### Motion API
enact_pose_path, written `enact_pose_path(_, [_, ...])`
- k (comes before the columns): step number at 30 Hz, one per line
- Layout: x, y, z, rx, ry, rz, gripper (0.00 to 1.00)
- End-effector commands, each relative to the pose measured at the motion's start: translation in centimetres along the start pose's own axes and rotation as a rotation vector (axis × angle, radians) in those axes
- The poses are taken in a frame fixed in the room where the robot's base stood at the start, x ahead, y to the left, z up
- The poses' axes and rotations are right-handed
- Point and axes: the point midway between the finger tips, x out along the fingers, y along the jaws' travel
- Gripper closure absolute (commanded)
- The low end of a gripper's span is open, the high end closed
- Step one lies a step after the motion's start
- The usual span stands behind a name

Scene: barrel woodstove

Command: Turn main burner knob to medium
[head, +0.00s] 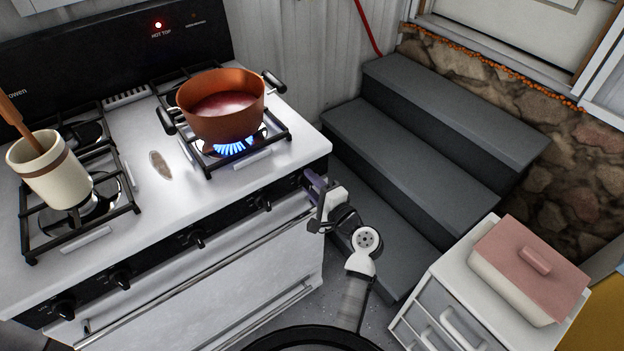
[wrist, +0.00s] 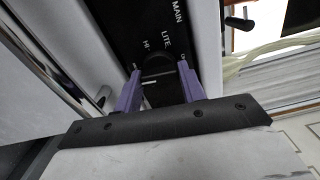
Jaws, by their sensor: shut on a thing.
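The black main burner knob (wrist: 157,66) sits on the stove's black front panel in the wrist view, beside the labels MAIN, LITE and HI. My gripper (wrist: 160,72) has its two purple fingers on either side of the knob, shut on it. In the head view my gripper (head: 315,182) is at the right end of the front panel, and its fingers and the arm hide this knob. A blue flame (head: 234,147) burns under the orange pot (head: 222,122) on the front right burner. The knob's exact pointer position is hard to read.
Other knobs (head: 197,239) line the panel above the oven handle (head: 200,281). A utensil crock (head: 50,172) stands on the left burner. Grey steps (head: 410,150) rise right of the stove. A white drawer unit (head: 440,305) with a pink-lidded box (head: 528,270) stands at lower right.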

Motion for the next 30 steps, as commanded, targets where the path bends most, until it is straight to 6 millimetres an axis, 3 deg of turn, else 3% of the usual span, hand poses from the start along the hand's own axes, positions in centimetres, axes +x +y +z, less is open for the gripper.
enact_pose_path(9, [-0.05,0.00,0.00,0.129,0.000,0.001,0.83])
enact_pose_path(26, [-0.05,0.13,-0.03,0.157,0.001,0.001,0.83])
enact_pose_path(27, [-0.05,0.13,-0.03,0.157,0.001,0.001,0.56])
enact_pose_path(30, [-0.05,0.12,-0.03,0.156,0.001,0.001,0.43])
